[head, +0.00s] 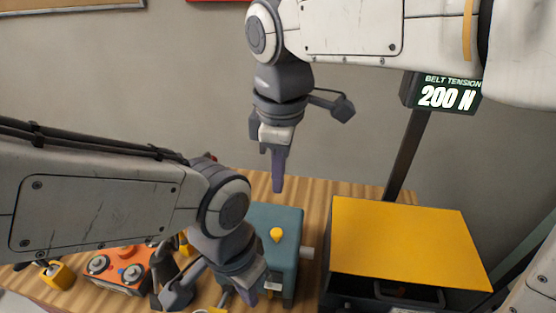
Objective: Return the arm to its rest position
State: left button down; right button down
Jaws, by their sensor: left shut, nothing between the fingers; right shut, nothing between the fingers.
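My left arm comes in from the left, and its gripper (254,296) hangs low over the wooden bench, in front of the lower left of a teal box. The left gripper is shut and holds nothing. My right arm comes in from the upper right, and its gripper (278,182) points down above the back of the bench, higher than the left one. The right gripper is shut and empty. Part of the teal box is hidden behind my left gripper.
The teal box (288,222) has a yellow knob (277,235). A yellow-topped dark box (405,240) stands at right. A display (447,94) reads "BELT TENSION 200 N" on a post. An orange control box (122,268) and a yellow padlock-like item (59,275) sit at lower left.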

jog(key=shift+r, duration=0.15)
jog(key=s+d+f+m+b, duration=0.2)
jog(key=s+f+m, duration=0.2)
jog(key=s+f, duration=0.2)
jog(key=s+d+f+m+b, duration=0.2)
jog(key=s+f+m, duration=0.2)
jog(key=s+f, duration=0.3)
notch_tip(320, 180, down, 4)
jog(key=shift+s+d+f+m+g+y, duration=0.2)
jog(key=shift+d+m+g+y, duration=0.1)
jog(key=shift+d+g+y, duration=0.1)
